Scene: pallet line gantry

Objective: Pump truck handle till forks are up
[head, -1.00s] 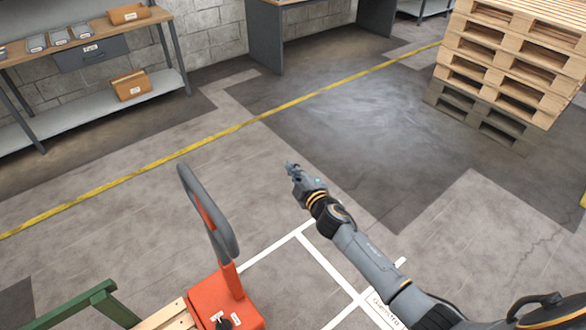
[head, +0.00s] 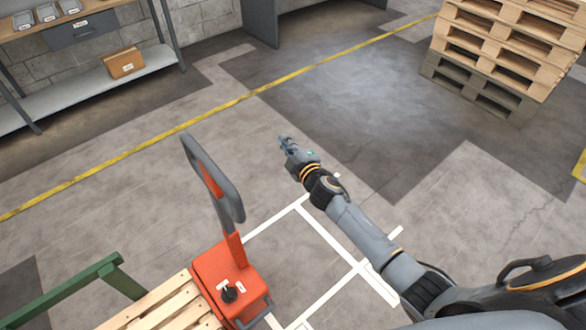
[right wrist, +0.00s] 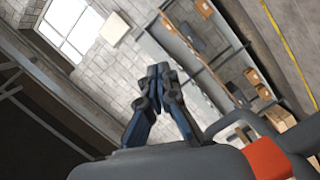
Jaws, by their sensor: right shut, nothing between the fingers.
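The pallet truck (head: 226,275) has an orange-red body with a small black knob on top and stands at the bottom centre-left of the head view. Its grey loop handle (head: 214,180) with a red inner part rises from the body and leans up to the left. The handle also shows at the right edge of the right wrist view (right wrist: 235,119). My right gripper (head: 284,143) is shut and empty, to the right of the handle and apart from it. In the right wrist view its fingers (right wrist: 160,72) are together. The forks are hidden under the wooden pallet (head: 165,305). My left gripper is not in view.
A green rail (head: 65,290) stands left of the truck. A shelf unit (head: 100,88) with boxes is against the back wall. Stacked pallets (head: 505,45) stand at upper right. Open floor with a yellow line (head: 250,94) lies between.

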